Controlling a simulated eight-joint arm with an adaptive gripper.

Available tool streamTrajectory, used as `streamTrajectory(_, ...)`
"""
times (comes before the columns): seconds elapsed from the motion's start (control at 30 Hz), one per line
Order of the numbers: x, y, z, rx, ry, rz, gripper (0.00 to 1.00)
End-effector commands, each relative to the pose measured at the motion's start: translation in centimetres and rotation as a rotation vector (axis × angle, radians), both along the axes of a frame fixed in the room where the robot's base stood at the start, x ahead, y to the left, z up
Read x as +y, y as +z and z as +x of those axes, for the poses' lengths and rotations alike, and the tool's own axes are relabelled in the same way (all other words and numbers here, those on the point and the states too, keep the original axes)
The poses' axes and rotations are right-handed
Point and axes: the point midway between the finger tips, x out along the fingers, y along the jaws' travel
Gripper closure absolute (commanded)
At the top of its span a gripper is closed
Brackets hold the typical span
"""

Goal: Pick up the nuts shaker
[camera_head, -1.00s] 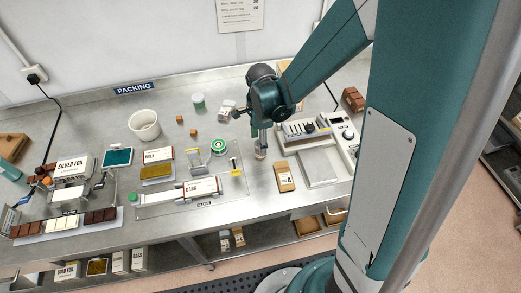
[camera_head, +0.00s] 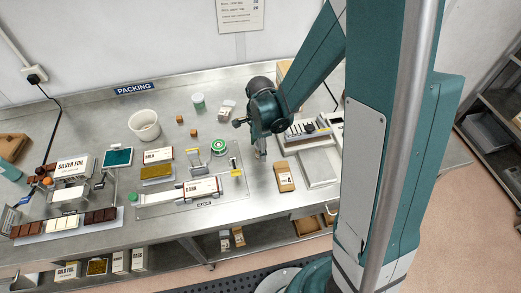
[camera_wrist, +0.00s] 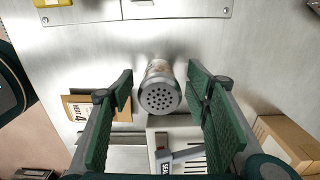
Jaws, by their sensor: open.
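A shaker with a round, grey perforated lid (camera_wrist: 160,96) shows in the wrist view, its body partly hidden under the lid. I cannot read its label. My gripper (camera_wrist: 165,112) is open, with one green-padded finger on each side of the shaker. Both fingers look apart from it. In the head view the shaker (camera_head: 261,154) stands upright on the steel table, small and partly hidden. My gripper (camera_head: 259,146) points down right over it.
A brown labelled packet (camera_head: 284,177) lies close to the right, also in the wrist view (camera_wrist: 84,109). A scale with a plate (camera_head: 319,168) stands beyond it. A white bucket (camera_head: 144,125) stands further left.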

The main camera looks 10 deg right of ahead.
Motion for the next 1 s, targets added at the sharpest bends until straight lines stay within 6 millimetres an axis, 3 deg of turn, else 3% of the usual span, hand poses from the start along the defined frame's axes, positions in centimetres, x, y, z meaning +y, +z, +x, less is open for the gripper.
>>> streamTrajectory(0.2,-0.01,-0.97,-0.01,0.000,0.000,0.000,0.52)
streamTrajectory(0.8,-0.01,-1.05,-0.03,0.000,0.000,0.000,0.52)
streamTrajectory(1.0,-0.01,-1.04,-0.03,0.000,0.000,0.000,0.79)
